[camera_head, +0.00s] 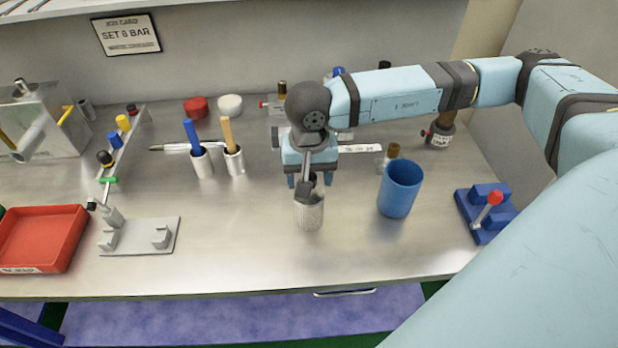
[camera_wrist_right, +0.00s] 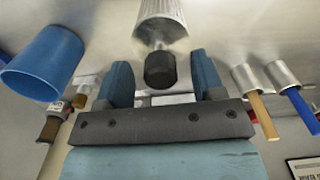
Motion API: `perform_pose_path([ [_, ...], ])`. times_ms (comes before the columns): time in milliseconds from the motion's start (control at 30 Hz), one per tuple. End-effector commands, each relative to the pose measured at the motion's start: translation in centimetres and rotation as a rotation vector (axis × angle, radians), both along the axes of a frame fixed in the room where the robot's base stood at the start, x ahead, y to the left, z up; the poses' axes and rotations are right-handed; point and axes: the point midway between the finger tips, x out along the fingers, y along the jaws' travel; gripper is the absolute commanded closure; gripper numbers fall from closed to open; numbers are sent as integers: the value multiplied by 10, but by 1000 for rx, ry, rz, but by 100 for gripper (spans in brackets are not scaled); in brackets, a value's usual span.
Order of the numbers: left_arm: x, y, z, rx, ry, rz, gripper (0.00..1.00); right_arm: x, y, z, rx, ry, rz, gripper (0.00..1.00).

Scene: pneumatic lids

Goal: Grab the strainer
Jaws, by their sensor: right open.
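The strainer appears to be the grey, mesh-like metal cylinder (camera_head: 309,214) standing upright near the front middle of the bench. A narrow stem with a dark knob tops it; my right gripper partly hides this in the head view. In the right wrist view the cylinder (camera_wrist_right: 160,22) and its black knob (camera_wrist_right: 160,70) lie straight ahead. My right gripper (camera_head: 309,182) is open just above the cylinder. In the wrist view its two blue fingers (camera_wrist_right: 160,75) stand either side of the knob, with a gap on each side. My left gripper is not in view.
A blue cup (camera_head: 400,190) stands close on the right, with a blue fixture (camera_head: 486,212) beyond. A grey bracket plate (camera_head: 140,237) and red tray (camera_head: 38,240) lie left. Two metal cups with handles (camera_head: 202,163) stand behind. The bench front is clear.

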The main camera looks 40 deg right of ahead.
Motion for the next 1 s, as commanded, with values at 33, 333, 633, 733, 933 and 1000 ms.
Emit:
perform_pose_path([
  [33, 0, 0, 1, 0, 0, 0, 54, 0, 0, -2, -1, 1, 0, 38],
  [333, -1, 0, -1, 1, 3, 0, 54, 0, 0, -3, -1, -1, 0, 56],
  [633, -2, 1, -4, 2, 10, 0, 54, 0, 0, -3, -1, -1, 1, 100],
  [733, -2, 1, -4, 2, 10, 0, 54, 0, 0, -3, -1, -1, 1, 100],
  [933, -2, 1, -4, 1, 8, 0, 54, 1, 0, 4, 1, -3, 1, 100],
  [1000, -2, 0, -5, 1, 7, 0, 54, 1, 0, 11, 0, -4, 1, 100],
])
